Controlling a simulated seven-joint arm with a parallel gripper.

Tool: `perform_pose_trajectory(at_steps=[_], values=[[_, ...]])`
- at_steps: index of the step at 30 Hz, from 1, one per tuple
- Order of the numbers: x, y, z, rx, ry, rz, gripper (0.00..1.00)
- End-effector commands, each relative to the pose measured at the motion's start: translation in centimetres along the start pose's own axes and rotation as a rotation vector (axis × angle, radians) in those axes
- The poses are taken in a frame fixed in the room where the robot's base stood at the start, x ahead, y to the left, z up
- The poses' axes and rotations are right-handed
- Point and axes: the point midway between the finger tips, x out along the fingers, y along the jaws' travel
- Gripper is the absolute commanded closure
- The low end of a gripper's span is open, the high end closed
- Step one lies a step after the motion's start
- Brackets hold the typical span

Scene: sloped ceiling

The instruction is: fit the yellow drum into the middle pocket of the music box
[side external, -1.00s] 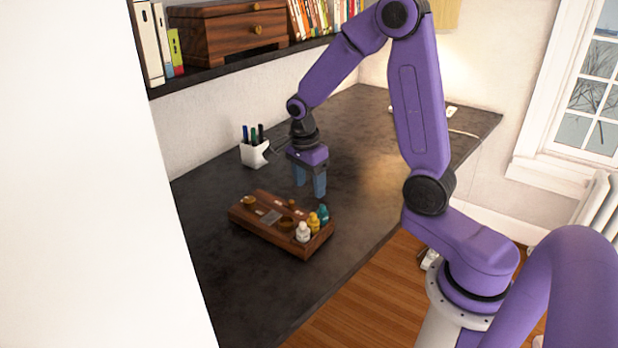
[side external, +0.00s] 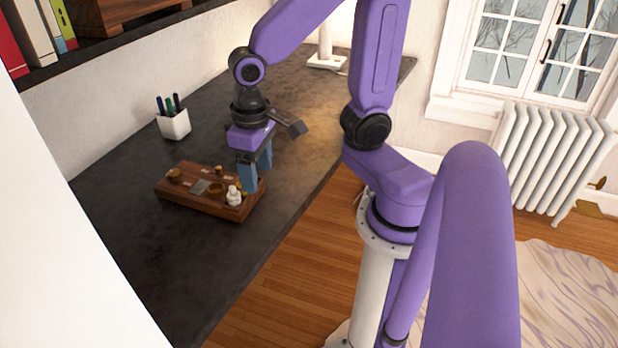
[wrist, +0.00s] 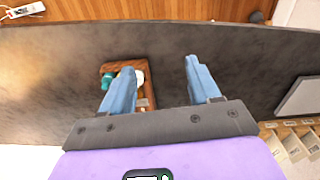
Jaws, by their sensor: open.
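The music box appears to be the brown wooden box (side external: 185,205) on the dark desk. Its top carries several round brass-coloured parts (side external: 215,188) and a small grey plate (side external: 198,187). I cannot tell which part is the yellow drum, or make out the middle pocket. In the wrist view the box (wrist: 122,68) is partly behind the left finger, and the gap (wrist: 158,66) shows mostly bare desk.
A white pen cup (side external: 174,125) stands behind the box near the wall. A shelf (side external: 110,40) overhangs the desk's back. The desk (side external: 130,235) is clear in front of the box.

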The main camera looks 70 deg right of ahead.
Motion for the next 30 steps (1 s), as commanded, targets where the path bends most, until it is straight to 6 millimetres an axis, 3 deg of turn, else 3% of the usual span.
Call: perform_pose_trajectory(at_steps=[6,12,18,30], values=[[-0.9,-1.2,5.7,-0.541,0.005,-0.034,0.39],[-1.3,-1.5,9.4,-0.9,0.01,-0.056,0.39],[-1.4,-1.4,10.7,-1.031,0.011,-0.063,0.39],[-1.4,-1.4,10.7,-1.033,0.011,-0.063,0.39]])
